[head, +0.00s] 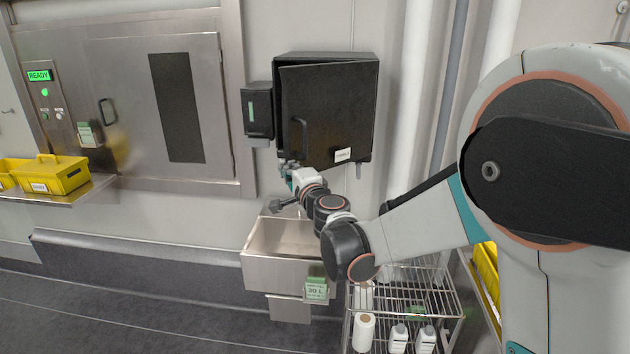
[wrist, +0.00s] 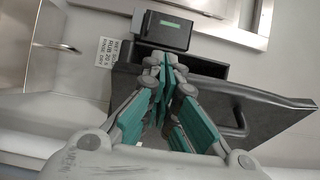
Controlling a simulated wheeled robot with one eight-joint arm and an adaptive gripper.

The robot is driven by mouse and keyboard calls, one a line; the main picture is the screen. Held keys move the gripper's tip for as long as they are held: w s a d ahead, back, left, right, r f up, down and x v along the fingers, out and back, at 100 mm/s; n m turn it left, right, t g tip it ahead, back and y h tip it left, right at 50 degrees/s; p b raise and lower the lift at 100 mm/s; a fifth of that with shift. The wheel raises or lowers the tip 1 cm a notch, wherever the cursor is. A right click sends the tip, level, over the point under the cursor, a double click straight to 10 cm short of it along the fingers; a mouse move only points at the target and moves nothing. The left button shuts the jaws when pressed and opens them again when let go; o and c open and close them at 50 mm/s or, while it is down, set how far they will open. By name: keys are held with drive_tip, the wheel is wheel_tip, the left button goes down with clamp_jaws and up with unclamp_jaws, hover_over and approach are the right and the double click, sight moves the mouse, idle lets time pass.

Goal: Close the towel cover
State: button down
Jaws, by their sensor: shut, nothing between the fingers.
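The towel cover (head: 330,112) is the black front panel of a wall-mounted black towel cabinet (head: 325,57). It has a curved handle (head: 301,138) near its left edge and a white label at lower right. The cover stands slightly ajar, its left side out from the cabinet. In the wrist view the cover (wrist: 205,95) and its handle (wrist: 240,122) lie right of the fingers, with a dark gap above it. My gripper (head: 286,166) is shut and empty at the cover's lower left corner; its fingertips (wrist: 165,66) overlap the cover's edge in view. I cannot tell whether they touch.
A small black dispenser (head: 258,110) with a green window hangs left of the cabinet. A steel sink (head: 285,250) is below. A wire rack (head: 405,300) with bottles and a roll stands at lower right. White pipes (head: 410,110) run right of the cabinet.

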drive_tip(key=w+a+m+h, duration=0.2)
drive_tip(key=w+h, duration=0.1)
drive_tip(key=w, duration=0.5)
drive_tip(key=w+a+m+h+p, duration=0.1)
drive_tip(key=w+a+m+h, duration=0.1)
drive_tip(key=w, duration=0.6)
drive_tip(key=w+a+m+t+h+p, duration=0.1)
drive_tip(key=w+a+m+h, duration=0.1)
drive_tip(key=w, duration=0.6)
drive_tip(key=shift+w+a+h, duration=0.3)
drive_tip(key=shift+a+h, duration=0.3)
drive_tip(key=shift+h, duration=0.7)
drive_tip(key=shift+s, duration=0.1)
